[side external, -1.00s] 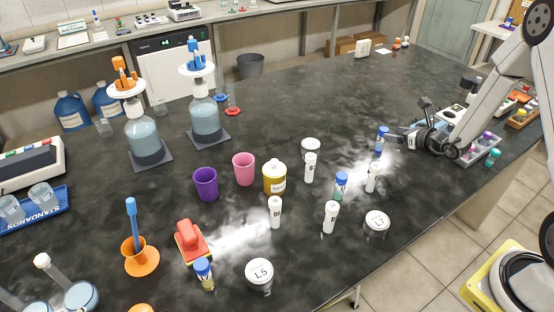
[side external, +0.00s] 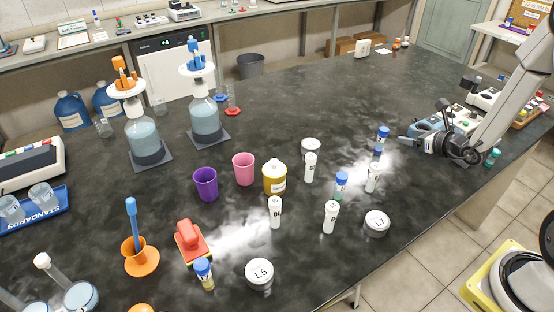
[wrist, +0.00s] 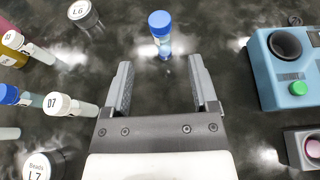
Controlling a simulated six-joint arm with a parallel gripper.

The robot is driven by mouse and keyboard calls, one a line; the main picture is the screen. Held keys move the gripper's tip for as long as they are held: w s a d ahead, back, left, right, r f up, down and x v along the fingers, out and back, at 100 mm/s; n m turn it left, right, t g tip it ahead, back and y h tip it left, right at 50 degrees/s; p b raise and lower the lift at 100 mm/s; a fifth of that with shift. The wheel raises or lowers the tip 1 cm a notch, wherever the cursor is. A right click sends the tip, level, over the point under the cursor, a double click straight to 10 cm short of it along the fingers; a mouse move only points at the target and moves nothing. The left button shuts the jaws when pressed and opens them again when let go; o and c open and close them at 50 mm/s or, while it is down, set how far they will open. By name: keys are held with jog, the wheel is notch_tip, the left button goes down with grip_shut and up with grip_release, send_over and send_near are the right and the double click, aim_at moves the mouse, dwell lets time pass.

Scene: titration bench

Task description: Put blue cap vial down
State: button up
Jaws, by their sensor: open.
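A blue cap vial (side external: 382,138) stands upright on the dark bench, at the right of the side view. In the wrist view the blue cap vial (wrist: 161,32) is ahead of my fingertips, roughly centred between them and apart from both. My gripper (side external: 408,140) is open and empty, low over the bench to the right of the vial. Its two fingers (wrist: 160,64) show spread in the wrist view. A small blue patch shows just below the vial in the side view; I cannot tell what it is.
White-capped vials (side external: 372,177), a teal blue-capped vial (side external: 341,187) and a round jar (side external: 377,222) stand near, to the left and front. In the wrist view a blue device (wrist: 285,65) is at the right. The bench behind the vial is clear.

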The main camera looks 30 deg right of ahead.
jog(key=s+a+r+n+g+y, duration=0.15)
jog(key=a+n+g+y, duration=0.4)
jog(key=a+n, duration=0.65)
jog(key=s+a+r+n+g+h, duration=0.1)
jog(key=s+a+n, duration=0.3)
jog(key=n, duration=0.8)
jog(key=s+a+r+n+g+h, duration=0.2)
jog(key=s+a+n+g+h, duration=0.2)
jog(key=s+n, duration=0.3)
jog(key=shift+a+r+n, duration=0.2)
jog(key=shift+a+n, duration=0.3)
jog(key=shift+n, duration=2)
jog(key=shift+h, duration=0.25)
